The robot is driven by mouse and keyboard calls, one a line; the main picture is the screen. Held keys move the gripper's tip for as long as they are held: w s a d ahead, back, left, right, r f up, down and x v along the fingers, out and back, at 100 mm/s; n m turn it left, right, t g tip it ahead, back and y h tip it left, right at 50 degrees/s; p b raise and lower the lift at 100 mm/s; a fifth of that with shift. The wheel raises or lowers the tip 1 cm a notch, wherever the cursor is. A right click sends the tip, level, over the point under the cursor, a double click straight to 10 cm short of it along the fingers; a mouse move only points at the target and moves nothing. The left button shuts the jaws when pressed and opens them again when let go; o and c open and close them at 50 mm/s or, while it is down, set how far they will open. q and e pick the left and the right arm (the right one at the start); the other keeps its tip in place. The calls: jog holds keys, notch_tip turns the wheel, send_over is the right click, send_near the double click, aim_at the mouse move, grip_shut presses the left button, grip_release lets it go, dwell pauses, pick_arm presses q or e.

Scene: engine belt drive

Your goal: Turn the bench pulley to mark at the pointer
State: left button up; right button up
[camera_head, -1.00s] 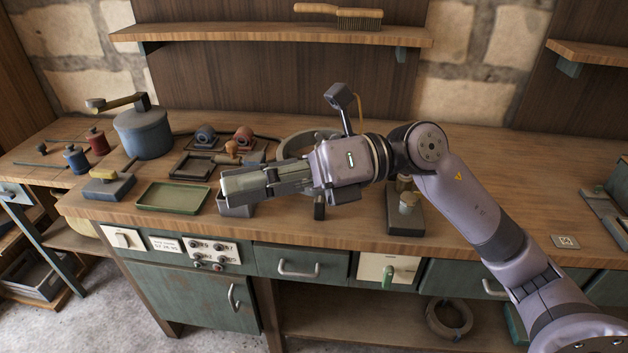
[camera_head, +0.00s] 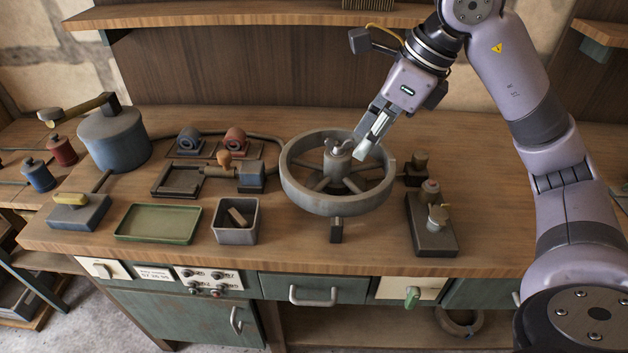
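The bench pulley (camera_head: 335,203) is a large grey spoked wheel lying flat at the middle of the bench, with a grey hub (camera_head: 337,161) at its centre. A small dark block (camera_head: 337,230) stands at its front edge; I cannot tell whether this is the pointer. No mark on the rim can be made out. My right gripper (camera_head: 364,153) comes down from the upper right, with its fingertips just right of the hub, above the spokes. Its fingers look close together, and whether they touch anything is unclear. My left gripper is not in view.
A green tray (camera_head: 158,239), a grey bin (camera_head: 236,237) and a blue pot (camera_head: 114,138) stand to the left. A dark block with knobs (camera_head: 431,238) stands right of the pulley. A shelf (camera_head: 230,15) runs above the back. The bench front has drawers and switches.

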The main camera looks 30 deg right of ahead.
send_near(330, 197)
jog(key=x, duration=0.9)
jog(key=shift+f, duration=0.3)
jog(key=shift+w+a+f, duration=0.1)
jog(key=shift+w+f, duration=0.05)
jog(key=shift+f, duration=0.4)
jog(key=c, duration=0.6)
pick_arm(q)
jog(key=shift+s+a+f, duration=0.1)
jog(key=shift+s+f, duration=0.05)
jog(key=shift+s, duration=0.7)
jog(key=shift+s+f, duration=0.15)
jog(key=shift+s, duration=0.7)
pick_arm(e)
jog(key=shift+w+a, duration=0.1)
grip_shut()
